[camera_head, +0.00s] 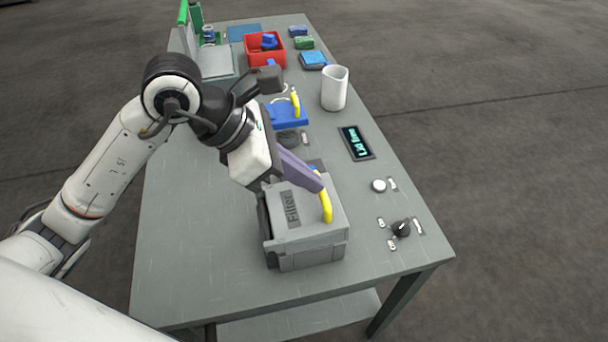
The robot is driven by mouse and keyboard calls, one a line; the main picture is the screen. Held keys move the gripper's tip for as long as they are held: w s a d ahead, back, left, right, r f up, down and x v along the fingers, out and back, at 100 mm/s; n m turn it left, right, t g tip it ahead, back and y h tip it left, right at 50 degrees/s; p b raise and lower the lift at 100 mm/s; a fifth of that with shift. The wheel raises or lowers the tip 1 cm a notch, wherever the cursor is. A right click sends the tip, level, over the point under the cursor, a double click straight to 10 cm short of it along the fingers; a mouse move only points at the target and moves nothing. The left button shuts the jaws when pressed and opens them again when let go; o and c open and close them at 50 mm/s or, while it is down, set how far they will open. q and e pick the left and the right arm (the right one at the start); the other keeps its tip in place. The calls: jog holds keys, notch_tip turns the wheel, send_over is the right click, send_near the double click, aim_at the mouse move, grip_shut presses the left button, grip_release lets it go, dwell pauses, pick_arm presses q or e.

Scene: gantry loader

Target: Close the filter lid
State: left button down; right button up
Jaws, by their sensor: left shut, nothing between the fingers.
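The filter is a grey box (305,256) near the front of the table. Its grey lid, marked "Filter" (292,208), lies over the top and looks about level. I cannot tell whether it is fully seated. A yellow handle (326,208) stands on the lid's right side. My left gripper (316,183) reaches in from the upper left, fingers shut and empty. Its fingertips are over the lid, close to the handle's upper end; I cannot tell whether they touch. The gripper hides the lid's far edge. My right gripper is not in view.
Behind the filter are a blue part with a yellow handle (295,104) and a white cup (335,90). A display (356,143) and a black knob (401,228) are on the right. A red bin (265,50) stands farther back. The table's left front is clear.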

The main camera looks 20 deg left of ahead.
aim_at(298, 205)
pick_arm(q)
jog(key=shift+w+d+f+b, duration=0.2)
jog(key=shift+d+f+b, duration=0.15)
jog(key=shift+f, duration=0.25)
jog(key=shift+s, duration=0.15)
jog(key=shift+d, duration=0.1)
jog(key=v, duration=0.1)
jog(key=p+v, duration=0.1)
jog(key=v, duration=0.1)
jog(key=p+v, duration=0.1)
jog(key=shift+w+r, duration=0.3)
jog(key=shift+r, duration=0.3)
jog(key=v, duration=1)
jog(key=shift+d+r, duration=0.15)
jog(key=shift+d, duration=0.15)
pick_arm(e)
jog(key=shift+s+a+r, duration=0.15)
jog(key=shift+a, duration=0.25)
